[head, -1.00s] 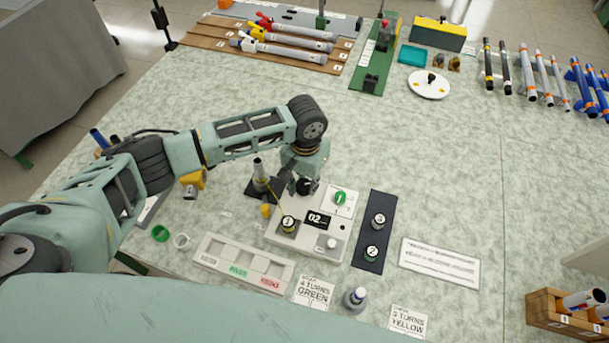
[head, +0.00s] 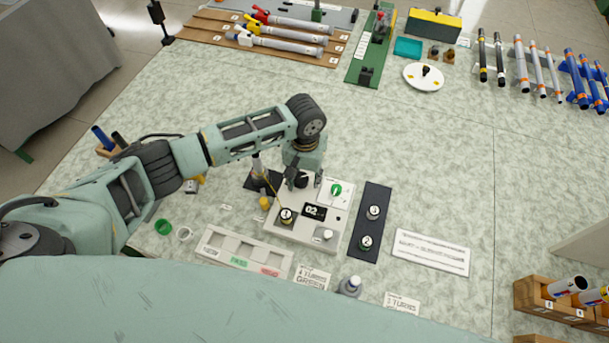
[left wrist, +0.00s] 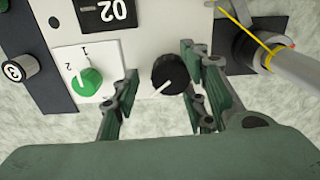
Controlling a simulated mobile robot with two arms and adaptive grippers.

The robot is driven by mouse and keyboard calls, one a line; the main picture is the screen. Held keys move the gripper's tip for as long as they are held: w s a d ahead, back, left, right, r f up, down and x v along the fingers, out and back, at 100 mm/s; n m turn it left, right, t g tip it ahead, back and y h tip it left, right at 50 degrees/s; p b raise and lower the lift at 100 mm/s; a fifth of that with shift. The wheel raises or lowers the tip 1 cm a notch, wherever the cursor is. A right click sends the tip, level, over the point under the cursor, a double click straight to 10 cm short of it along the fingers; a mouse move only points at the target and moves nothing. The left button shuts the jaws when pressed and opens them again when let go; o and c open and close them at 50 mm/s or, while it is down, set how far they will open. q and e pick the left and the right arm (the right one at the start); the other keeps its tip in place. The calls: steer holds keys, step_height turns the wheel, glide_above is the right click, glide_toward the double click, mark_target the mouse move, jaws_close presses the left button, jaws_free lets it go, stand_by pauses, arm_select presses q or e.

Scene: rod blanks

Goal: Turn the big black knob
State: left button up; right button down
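The big black knob (left wrist: 170,73) is round with a white pointer line, set on a white panel. In the left wrist view its line slants down to the left. It also shows in the head view (head: 301,181), partly hidden under my left gripper (head: 304,177). In the left wrist view the fingers of my left gripper (left wrist: 160,92) are apart, one on each side of the knob. The right finger is close to the knob's edge; a gap shows on the left. I cannot tell whether either touches. My right gripper is not in view.
A green knob (left wrist: 88,80) marked 1 and 2 sits beside the black one. A display (head: 314,211) reads 02. A grey post with a yellow cord (left wrist: 285,65) stands close to the right finger. A tray (head: 206,252) lies in front of the panel.

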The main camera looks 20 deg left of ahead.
mark_target(304, 179)
arm_select(q)
steer(key=shift+a, duration=0.1)
steer(key=shift+r, duration=0.2)
step_height(304, 179, up, 12)
stand_by(0.5)
steer(key=shift+f, duration=0.2)
stand_by(0.3)
